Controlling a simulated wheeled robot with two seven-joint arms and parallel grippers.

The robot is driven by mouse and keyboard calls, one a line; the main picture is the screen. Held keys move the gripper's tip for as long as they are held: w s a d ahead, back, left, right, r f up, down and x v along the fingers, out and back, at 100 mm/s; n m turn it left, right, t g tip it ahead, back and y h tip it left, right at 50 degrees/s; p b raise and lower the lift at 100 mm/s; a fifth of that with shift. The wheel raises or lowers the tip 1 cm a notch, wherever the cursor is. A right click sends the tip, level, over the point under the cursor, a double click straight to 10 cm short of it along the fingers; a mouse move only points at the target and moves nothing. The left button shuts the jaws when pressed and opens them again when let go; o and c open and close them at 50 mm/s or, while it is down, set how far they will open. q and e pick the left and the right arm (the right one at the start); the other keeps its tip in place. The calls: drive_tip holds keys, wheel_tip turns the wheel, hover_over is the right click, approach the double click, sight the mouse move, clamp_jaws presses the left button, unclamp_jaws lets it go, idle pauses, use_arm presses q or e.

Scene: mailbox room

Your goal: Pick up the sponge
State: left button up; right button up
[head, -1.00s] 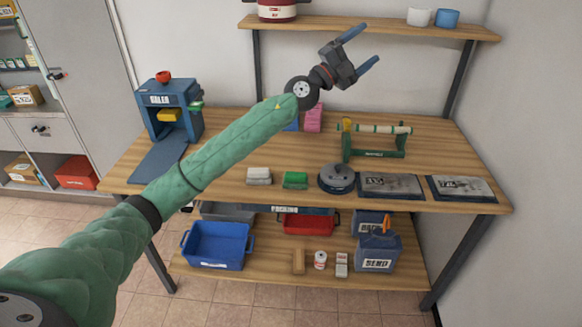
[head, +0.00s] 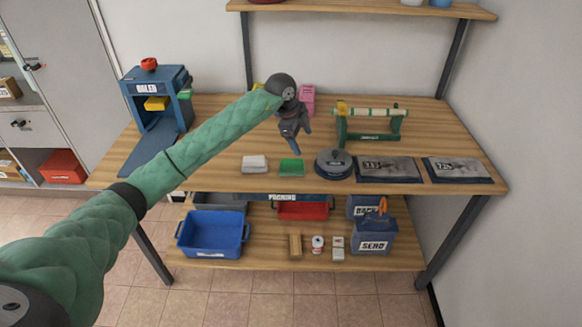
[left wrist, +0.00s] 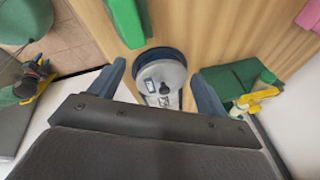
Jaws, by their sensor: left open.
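The sponge appears to be the green block (head: 291,168) with a pale underside, lying near the front edge of the table. In the left wrist view the green block (left wrist: 126,22) shows at the top, left of centre. My left gripper (head: 301,140) is open and empty, pointing down above the table, just behind the green block. In the left wrist view its two fingers (left wrist: 160,88) are spread, with the grey round device (left wrist: 162,68) below and beyond them. My right gripper is not in view.
A pale grey block (head: 254,164) lies left of the green one, and a grey round device (head: 333,163) stands right. A green roller stand (head: 370,135) is behind. Two flat grey packs (head: 388,169) lie at the right. A blue baler (head: 157,95) stands at the left.

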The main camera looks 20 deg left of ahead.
sight(292, 161)
use_arm(q)
drive_tip(key=s+a+n, duration=0.1)
drive_tip(key=s+a+n+g+y, duration=0.1)
drive_tip(key=shift+s+a+f+n+g+y, duration=0.2)
drive_tip(key=shift+s+f+n+g+y, duration=0.1)
drive_tip(key=shift+s+f+n, duration=0.1)
drive_tip(key=shift+s+a+n, duration=0.2)
drive_tip(key=shift+a+n, duration=0.05)
drive_tip(key=shift+n, duration=0.65)
drive_tip(key=shift+d+f+p, duration=0.15)
drive_tip(key=shift+f+p, duration=0.45)
drive_tip(key=shift+f, duration=0.85)
drive_tip(key=f+p, duration=0.2)
drive_tip(key=f, duration=0.1)
drive_tip(key=shift+w+d+f, duration=0.1)
drive_tip(key=shift+d+f, duration=0.1)
drive_tip(key=shift+f, duration=0.05)
drive_tip(key=shift+d+f+p, duration=0.1)
drive_tip(key=shift+f+p, duration=0.2)
drive_tip(key=shift+f, duration=0.45)
drive_tip(key=c, duration=1.1)
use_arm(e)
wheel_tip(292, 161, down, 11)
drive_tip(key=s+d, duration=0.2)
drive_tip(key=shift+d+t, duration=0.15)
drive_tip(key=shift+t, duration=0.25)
use_arm(q)
drive_tip(key=shift+r, duration=0.1)
drive_tip(key=shift+r, duration=0.1)
